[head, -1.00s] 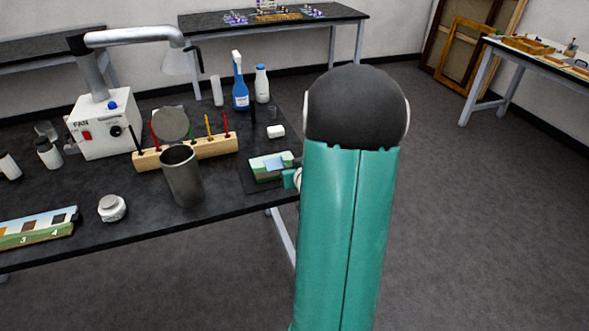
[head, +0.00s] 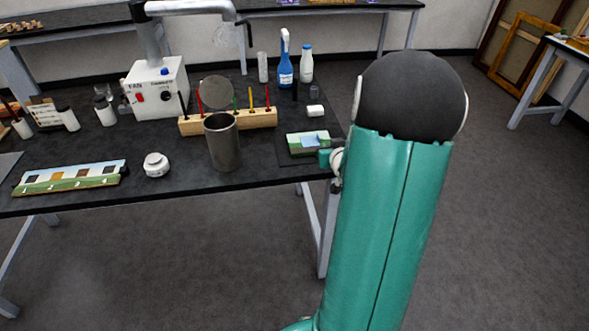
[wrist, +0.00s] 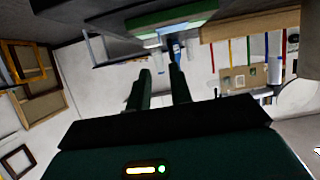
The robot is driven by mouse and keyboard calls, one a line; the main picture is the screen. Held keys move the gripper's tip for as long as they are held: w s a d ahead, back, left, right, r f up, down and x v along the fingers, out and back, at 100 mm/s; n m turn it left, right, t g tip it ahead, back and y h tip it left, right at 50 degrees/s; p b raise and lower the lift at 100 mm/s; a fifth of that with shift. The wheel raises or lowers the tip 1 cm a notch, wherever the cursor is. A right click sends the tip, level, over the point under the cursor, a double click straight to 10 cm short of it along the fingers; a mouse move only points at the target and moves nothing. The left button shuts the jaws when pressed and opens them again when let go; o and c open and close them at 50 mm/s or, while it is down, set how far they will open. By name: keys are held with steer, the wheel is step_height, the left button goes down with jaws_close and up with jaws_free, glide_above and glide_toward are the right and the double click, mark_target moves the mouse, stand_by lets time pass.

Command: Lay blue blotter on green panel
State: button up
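A small painted panel with a green front edge (head: 300,153) lies on a dark mat at the right end of the black bench. A light blue patch (head: 312,142), which looks like the blotter, shows on top of the panel; I cannot tell how flat it lies. My gripper (head: 325,158) is at the panel's right front corner, mostly hidden behind my arm. In the wrist view its two fingers (wrist: 160,90) stand apart with a gap between them. The green panel (wrist: 170,18) shows there beyond the tips, upside down.
A metal cup (head: 222,145), wooden rack of coloured sticks (head: 245,119), white jar (head: 156,165) and fan box (head: 158,88) stand left of the panel. Blue spray bottle (head: 285,68) and white bottle (head: 306,66) stand behind.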

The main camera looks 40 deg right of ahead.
steer(key=a+r+n+g+y, duration=0.1)
steer(key=a+r, duration=0.5)
steer(key=a, duration=0.5)
steer(key=a+r+n+g+y, duration=0.1)
steer(key=a+r+n+g, duration=0.1)
steer(key=a+r, duration=0.65)
steer(key=s+a+n+g+y, duration=0.1)
steer(key=s+a+y, duration=0.1)
steer(key=s+a, duration=0.5)
steer(key=s+a+n+g+y, duration=0.2)
steer(key=s+a, duration=0.6)
steer(key=a, duration=0.6)
steer(key=shift+r+y, duration=0.2)
steer(key=shift+y, duration=0.1)
steer(key=shift+s, duration=0.1)
